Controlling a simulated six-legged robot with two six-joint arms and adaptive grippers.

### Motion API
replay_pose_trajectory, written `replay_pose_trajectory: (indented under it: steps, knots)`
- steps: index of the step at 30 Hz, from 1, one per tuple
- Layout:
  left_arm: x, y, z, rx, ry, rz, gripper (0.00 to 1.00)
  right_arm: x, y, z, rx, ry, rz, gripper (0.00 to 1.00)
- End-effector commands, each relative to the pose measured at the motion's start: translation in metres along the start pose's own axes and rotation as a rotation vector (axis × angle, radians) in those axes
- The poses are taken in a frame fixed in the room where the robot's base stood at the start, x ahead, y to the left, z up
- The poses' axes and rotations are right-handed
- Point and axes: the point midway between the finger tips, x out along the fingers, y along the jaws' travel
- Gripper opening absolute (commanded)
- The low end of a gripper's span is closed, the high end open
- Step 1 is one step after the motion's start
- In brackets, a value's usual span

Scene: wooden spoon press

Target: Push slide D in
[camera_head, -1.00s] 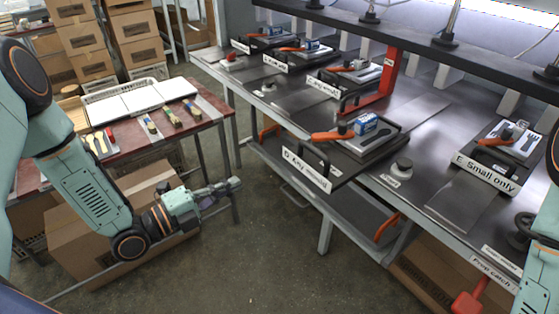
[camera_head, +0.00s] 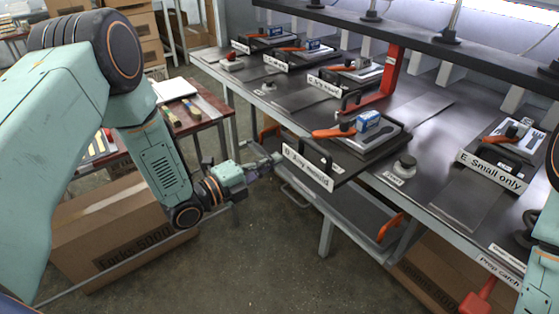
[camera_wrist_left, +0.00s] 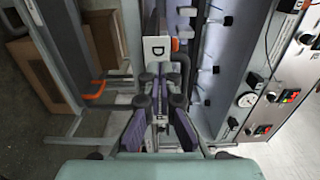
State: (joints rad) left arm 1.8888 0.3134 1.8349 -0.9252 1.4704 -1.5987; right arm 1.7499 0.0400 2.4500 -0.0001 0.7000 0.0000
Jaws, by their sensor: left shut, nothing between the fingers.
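Slide D (camera_head: 375,146) is a dark tray that sticks out past the front edge of the bench. Its white front label (camera_head: 307,168) reads "D Any mould" and has a dark handle (camera_head: 318,152) above it. On it are an orange-handled clamp (camera_head: 333,132) and a blue-and-white block (camera_head: 367,121). My left gripper (camera_head: 276,160) is shut and empty at the label's left end. In the left wrist view the shut fingers (camera_wrist_left: 163,72) point at the white D plate (camera_wrist_left: 157,48), just ahead. I cannot tell whether they touch it.
Similar stations stand along the bench, with station E (camera_head: 490,172) to the right. A red post (camera_head: 388,80) rises behind slide D. A cardboard box (camera_head: 120,230) lies under my left arm. The floor (camera_head: 260,260) in front of the bench is open.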

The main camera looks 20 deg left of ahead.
Motion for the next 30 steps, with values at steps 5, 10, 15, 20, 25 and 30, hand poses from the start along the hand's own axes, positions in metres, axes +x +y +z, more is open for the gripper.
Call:
replay_pose_trajectory:
  steps: [5, 10, 15, 20, 25, 30]
  knots:
    - [0.019, 0.001, -0.001, 0.001, 0.002, 0.000, 0.00, 0.003, 0.000, 0.000, 0.000, 0.000, 0.000, 0.40]
    - [0.025, 0.000, 0.000, -0.001, -0.001, 0.001, 0.00, 0.004, 0.000, 0.000, 0.000, 0.000, 0.000, 0.40]
    - [0.025, 0.000, 0.000, -0.001, -0.001, 0.001, 0.00, 0.004, 0.000, 0.000, 0.000, 0.000, 0.000, 0.40]
    - [0.026, 0.000, 0.000, -0.001, 0.000, 0.001, 0.00, 0.004, 0.000, 0.000, 0.000, 0.000, 0.000, 0.40]
    - [0.036, 0.001, 0.000, 0.001, 0.002, -0.001, 0.00, 0.009, 0.000, 0.000, 0.000, 0.000, 0.000, 0.40]
    - [0.065, 0.002, -0.001, 0.006, 0.004, -0.004, 0.00, 0.024, 0.000, 0.000, 0.000, 0.000, 0.000, 0.40]
